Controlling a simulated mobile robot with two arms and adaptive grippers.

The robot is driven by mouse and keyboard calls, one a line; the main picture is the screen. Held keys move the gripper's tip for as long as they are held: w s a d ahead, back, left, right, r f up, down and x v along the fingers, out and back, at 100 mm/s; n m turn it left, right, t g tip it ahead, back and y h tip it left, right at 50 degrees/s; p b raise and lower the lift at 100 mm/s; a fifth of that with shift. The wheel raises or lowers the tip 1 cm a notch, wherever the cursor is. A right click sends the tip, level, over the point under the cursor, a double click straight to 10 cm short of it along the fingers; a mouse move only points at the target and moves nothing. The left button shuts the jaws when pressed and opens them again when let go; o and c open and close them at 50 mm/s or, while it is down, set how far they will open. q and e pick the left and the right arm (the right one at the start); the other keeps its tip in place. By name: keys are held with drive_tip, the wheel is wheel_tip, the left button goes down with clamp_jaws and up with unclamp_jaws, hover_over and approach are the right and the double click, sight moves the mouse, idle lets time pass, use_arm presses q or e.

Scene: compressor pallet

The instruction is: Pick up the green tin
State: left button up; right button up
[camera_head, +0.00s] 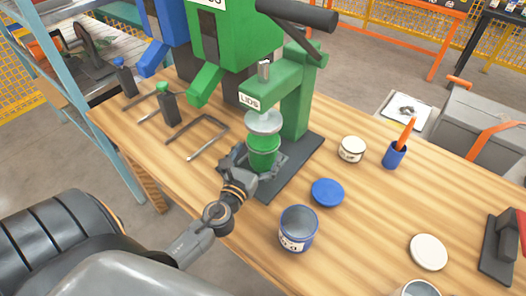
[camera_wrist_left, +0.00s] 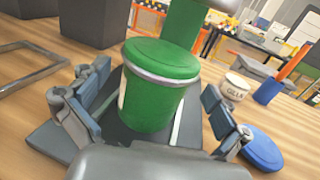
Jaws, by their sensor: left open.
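The green tin (camera_head: 263,155) stands upright with a green lid on the dark base plate of the green lid press (camera_head: 293,104), under its round press head. In the left wrist view the green tin (camera_wrist_left: 157,88) is centred, between the fingers. My left gripper (camera_head: 256,160) reaches in from the near side with its fingers spread to both sides of the tin. In the left wrist view the left gripper (camera_wrist_left: 150,112) is open, with clear gaps to the tin on both sides. My right gripper is not in view.
A blue lid (camera_head: 327,193), an open blue tin (camera_head: 298,229), a small white jar (camera_head: 352,149) and a blue cup (camera_head: 395,155) stand right of the press. A white lid (camera_head: 428,252) lies farther right. Metal brackets (camera_head: 198,136) lie on the left.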

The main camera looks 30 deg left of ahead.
sight(263, 144)
use_arm(q)
drive_tip(key=w, duration=0.3)
drive_tip(key=shift+w+a, duration=0.1)
drive_tip(key=shift+a, duration=0.25)
drive_tip(key=c, duration=1.2)
drive_tip(key=shift+r, duration=0.1)
